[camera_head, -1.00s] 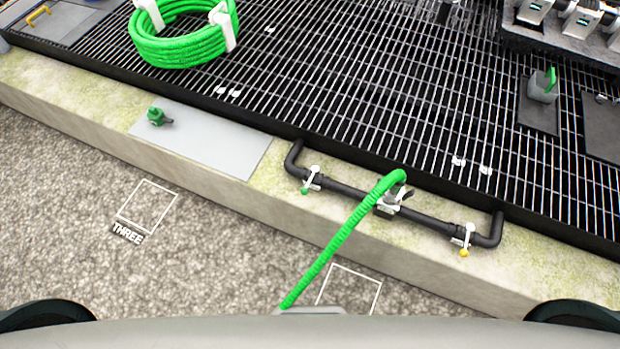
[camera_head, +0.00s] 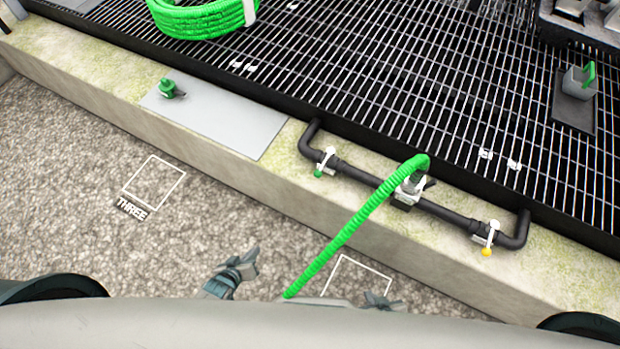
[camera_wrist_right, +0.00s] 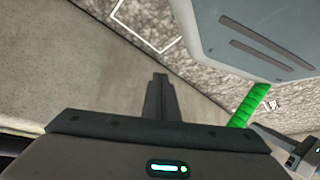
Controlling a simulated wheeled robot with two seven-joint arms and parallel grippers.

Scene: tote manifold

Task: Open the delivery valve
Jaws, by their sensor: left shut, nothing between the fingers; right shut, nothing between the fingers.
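A black pipe manifold (camera_head: 358,174) lies along the top of the concrete kerb. It carries one small valve with a white lever and green tip (camera_head: 325,162) at its left, and one with a white lever and yellow tip (camera_head: 490,240) at its right. I cannot tell from labels which is the delivery valve. A green hose (camera_head: 350,226) runs from the manifold's middle fitting (camera_head: 406,190) toward me. My left gripper (camera_head: 250,260) is shut and empty, left of the hose. My right gripper (camera_head: 379,299) is shut and empty, right of the hose; its fingers show in the wrist view (camera_wrist_right: 160,80).
A grey plate (camera_head: 222,120) with a green-capped fitting (camera_head: 168,88) lies on the kerb (camera_head: 90,88). Behind is black grating (camera_head: 380,75) with a coiled green hose (camera_head: 205,20). White outlines, one marked THREE (camera_head: 133,210), lie on the gravel floor (camera_head: 70,170).

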